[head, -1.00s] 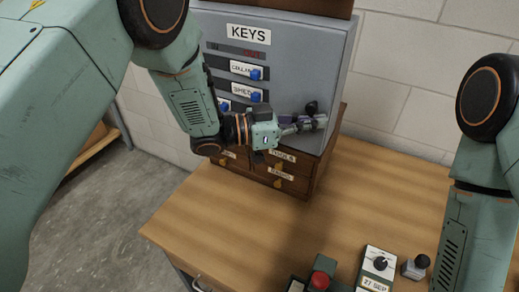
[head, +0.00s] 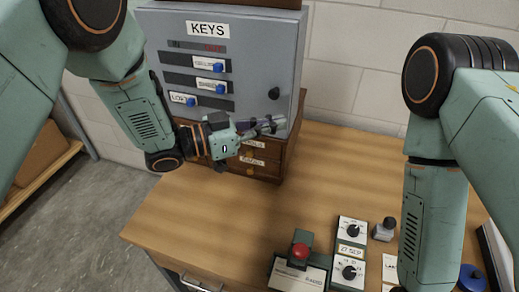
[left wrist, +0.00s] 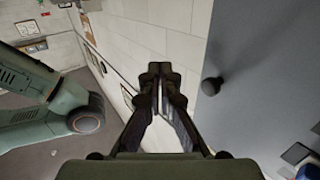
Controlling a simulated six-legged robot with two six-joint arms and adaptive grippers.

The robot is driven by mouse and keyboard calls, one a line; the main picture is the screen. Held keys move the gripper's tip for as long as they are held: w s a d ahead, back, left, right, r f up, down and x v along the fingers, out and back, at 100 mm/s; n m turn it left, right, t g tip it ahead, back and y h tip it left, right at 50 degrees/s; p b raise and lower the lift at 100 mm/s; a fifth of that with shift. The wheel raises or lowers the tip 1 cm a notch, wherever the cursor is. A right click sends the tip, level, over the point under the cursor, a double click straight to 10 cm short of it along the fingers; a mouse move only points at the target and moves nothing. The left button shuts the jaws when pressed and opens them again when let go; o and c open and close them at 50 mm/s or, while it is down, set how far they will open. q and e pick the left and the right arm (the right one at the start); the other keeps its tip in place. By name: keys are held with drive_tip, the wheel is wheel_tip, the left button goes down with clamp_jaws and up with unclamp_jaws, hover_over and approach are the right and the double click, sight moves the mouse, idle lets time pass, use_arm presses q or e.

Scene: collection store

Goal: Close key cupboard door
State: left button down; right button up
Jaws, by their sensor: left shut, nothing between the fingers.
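The grey key cupboard (head: 245,55) stands at the back of the wooden desk, on a small drawer unit. Its front door has a KEYS sign (head: 208,30), slots with blue sliders and a black knob (head: 274,93) at the right. The door looks flush with the cupboard body; I see no gap. My left gripper (head: 276,122) is shut and empty, its tips just below the knob in the head view. In the left wrist view the closed fingertips (left wrist: 160,70) are left of the knob (left wrist: 212,86) and the grey door (left wrist: 245,55). My right gripper is out of view.
A wooden drawer unit (head: 262,158) sits under the cupboard. Control boxes stand on the front of the desk, one with a red button (head: 300,251) and one with dials (head: 350,250). The desk top (head: 215,215) between them is clear.

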use_arm(q)
drive_tip(key=s+a, duration=0.2)
drive_tip(key=s, duration=0.5)
drive_tip(key=shift+a, duration=0.15)
